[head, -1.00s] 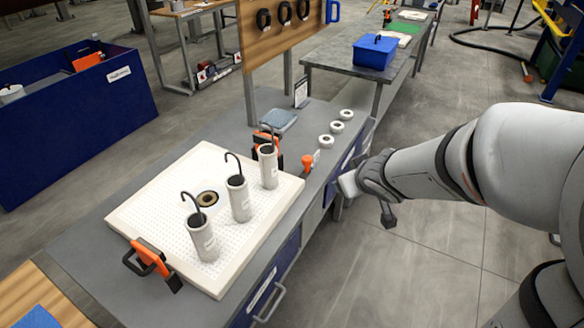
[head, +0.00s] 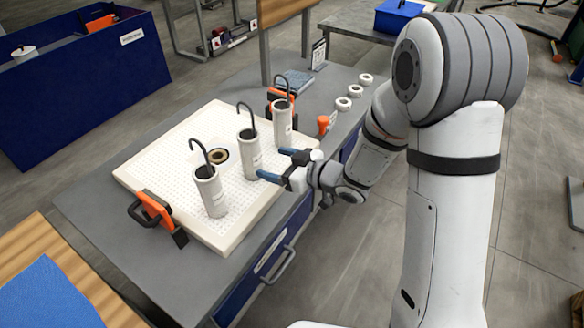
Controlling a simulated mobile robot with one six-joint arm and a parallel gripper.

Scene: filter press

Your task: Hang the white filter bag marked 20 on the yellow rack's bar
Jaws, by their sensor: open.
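Three white cylindrical filter bags with black hooks stand upright on a white perforated plate (head: 165,170). They are the near bag (head: 211,194), the middle bag (head: 250,156) and the far bag (head: 281,126). Their markings are too small to read, so I cannot tell which is 20. My gripper (head: 279,164) is open and empty, its blue-tipped fingers over the plate's right edge. It points left toward the middle bag and appears apart from it. I cannot make out the yellow rack's bar in the current head view.
Orange-and-black clamps (head: 154,215) grip the plate. White rings (head: 343,103) and an orange-topped item (head: 323,124) are on the grey bench (head: 110,220). A blue bin (head: 90,85) stands at left.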

